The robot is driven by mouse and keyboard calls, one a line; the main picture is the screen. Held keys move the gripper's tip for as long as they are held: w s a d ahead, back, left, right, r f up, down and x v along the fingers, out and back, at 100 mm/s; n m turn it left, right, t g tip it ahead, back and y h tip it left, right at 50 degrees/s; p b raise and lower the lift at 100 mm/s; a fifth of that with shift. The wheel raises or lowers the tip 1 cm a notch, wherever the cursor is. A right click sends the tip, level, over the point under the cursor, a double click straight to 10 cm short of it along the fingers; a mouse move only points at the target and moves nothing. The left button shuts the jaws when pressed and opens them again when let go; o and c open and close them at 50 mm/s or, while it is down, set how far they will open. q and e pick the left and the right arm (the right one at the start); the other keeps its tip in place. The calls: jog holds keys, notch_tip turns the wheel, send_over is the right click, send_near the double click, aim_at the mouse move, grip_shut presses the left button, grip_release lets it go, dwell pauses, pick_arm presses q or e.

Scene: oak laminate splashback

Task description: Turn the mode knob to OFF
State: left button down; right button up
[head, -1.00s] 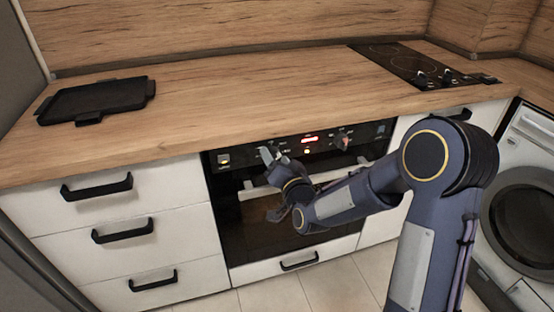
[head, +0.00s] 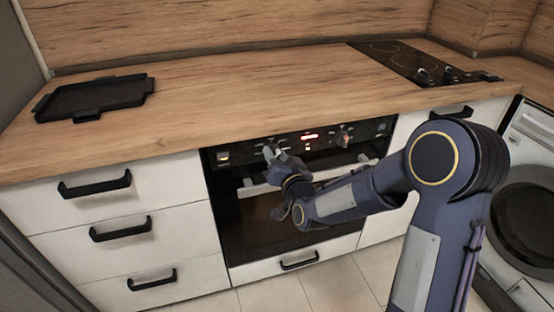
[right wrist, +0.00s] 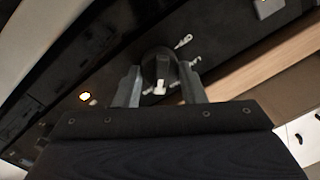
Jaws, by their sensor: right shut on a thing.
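The oven's black control panel (head: 374,132) runs under the counter edge. The mode knob (right wrist: 159,70) is a dark round knob in the right wrist view, with a pale mark on it. My right gripper (right wrist: 160,88) has one finger on each side of this knob and is shut on it. In the head view my right gripper (head: 271,152) is at the left part of the panel and mostly hides the knob. A second knob (head: 342,138) is to the right of the red display (head: 309,136). My left gripper is not in view.
The oven door handle (head: 250,189) runs just below the gripper. A black tray (head: 95,98) lies on the wooden counter (head: 220,92) at left. A hob (head: 405,62) is at back right. A washing machine (head: 530,205) stands at far right.

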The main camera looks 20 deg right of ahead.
jog(key=n+b, duration=0.1)
jog(key=n, duration=0.1)
jog(key=shift+n, duration=0.3)
jog(key=n+b, duration=0.1)
jog(key=n, duration=0.1)
jog(key=shift+a+n, duration=0.1)
jog(key=shift+n, duration=0.2)
jog(key=n, duration=0.2)
jog(key=shift+r+n+b, duration=0.1)
jog(key=shift+n+b, duration=0.2)
jog(key=shift+b, duration=0.05)
jog(key=n, duration=0.3)
jog(key=shift+a+g+h, duration=0.15)
jog(key=shift+g+h, duration=0.15)
jog(key=n+p, duration=0.1)
jog(key=n, duration=0.3)
jog(key=shift+a+n+h+p, duration=0.1)
jog(key=shift+n+h+p, duration=0.2)
jog(key=shift+n+p, duration=0.1)
jog(key=n+p, duration=0.1)
jog(key=n, duration=0.3)
jog(key=n+p, duration=0.1)
jog(key=n, duration=0.2)
jog(key=shift+a+n+h, duration=0.1)
jog(key=shift+n+h, duration=0.2)
jog(key=shift+f+n+p, duration=0.2)
jog(key=shift+n+p, duration=0.5)
jog(key=shift+n, duration=1)
